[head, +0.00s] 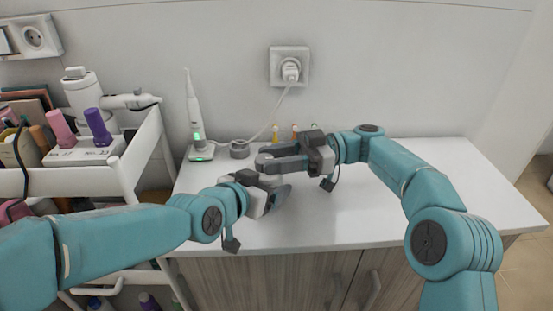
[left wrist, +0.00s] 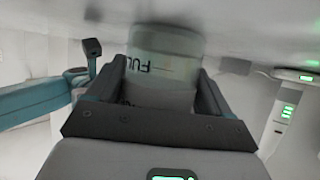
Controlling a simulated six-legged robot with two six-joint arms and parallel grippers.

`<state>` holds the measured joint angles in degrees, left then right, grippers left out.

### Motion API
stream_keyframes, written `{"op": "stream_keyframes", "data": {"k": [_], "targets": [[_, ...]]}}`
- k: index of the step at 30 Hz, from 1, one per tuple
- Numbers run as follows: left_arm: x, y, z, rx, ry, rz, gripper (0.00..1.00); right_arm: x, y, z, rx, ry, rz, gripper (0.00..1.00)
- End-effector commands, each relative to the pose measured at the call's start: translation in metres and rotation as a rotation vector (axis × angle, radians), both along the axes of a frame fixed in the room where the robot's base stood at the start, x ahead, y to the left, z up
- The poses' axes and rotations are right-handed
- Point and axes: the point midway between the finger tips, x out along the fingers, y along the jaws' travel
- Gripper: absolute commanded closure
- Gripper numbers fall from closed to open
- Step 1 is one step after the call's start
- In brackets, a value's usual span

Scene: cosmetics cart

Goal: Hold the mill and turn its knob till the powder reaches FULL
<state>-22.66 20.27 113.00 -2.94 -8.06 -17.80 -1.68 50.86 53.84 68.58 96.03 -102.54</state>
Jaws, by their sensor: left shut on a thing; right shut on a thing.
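The mill (left wrist: 165,68) fills the middle of the left wrist view as a pale, cloudy cylinder. My left gripper (left wrist: 163,95) is shut around the mill's body, one finger on each side. In the head view my left gripper (head: 274,197) is low over the white counter. My right gripper (head: 268,160) is shut just above and behind it, at the mill's top. The knob is hidden between the right fingers, and the grippers cover most of the mill.
A white electric toothbrush (head: 192,115) stands on its green-lit charger at the counter's back left. A grey round object (head: 239,150) and several small coloured bottles (head: 294,131) stand near the wall. A white cart (head: 120,170) with cosmetics is at left. The counter's right side (head: 430,170) is clear.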

Motion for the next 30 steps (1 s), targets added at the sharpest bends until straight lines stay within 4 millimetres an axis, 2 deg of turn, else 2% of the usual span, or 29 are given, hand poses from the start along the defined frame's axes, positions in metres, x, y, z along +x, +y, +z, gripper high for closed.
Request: {"op": "stream_keyframes", "data": {"k": [9, 23, 24, 30], "targets": [[-0.0014, -0.0009, -0.0022, 0.004, 0.006, -0.004, 0.63, 0.0017, 0.0003, 0.0017, 0.003, -0.005, 0.075, 0.92], [-0.0013, -0.0006, -0.0025, 0.005, 0.006, -0.004, 0.63, 0.0011, 0.0000, 0.0019, 0.002, -0.007, 0.085, 0.92], [-0.0013, -0.0006, -0.0026, 0.005, 0.006, -0.004, 0.63, 0.0010, 0.0000, 0.0019, 0.002, -0.007, 0.085, 0.51], [-0.0012, -0.0005, -0.0024, 0.004, 0.006, -0.003, 0.63, 0.0011, 0.0000, 0.0009, 0.000, -0.006, 0.085, 0.50]]}}
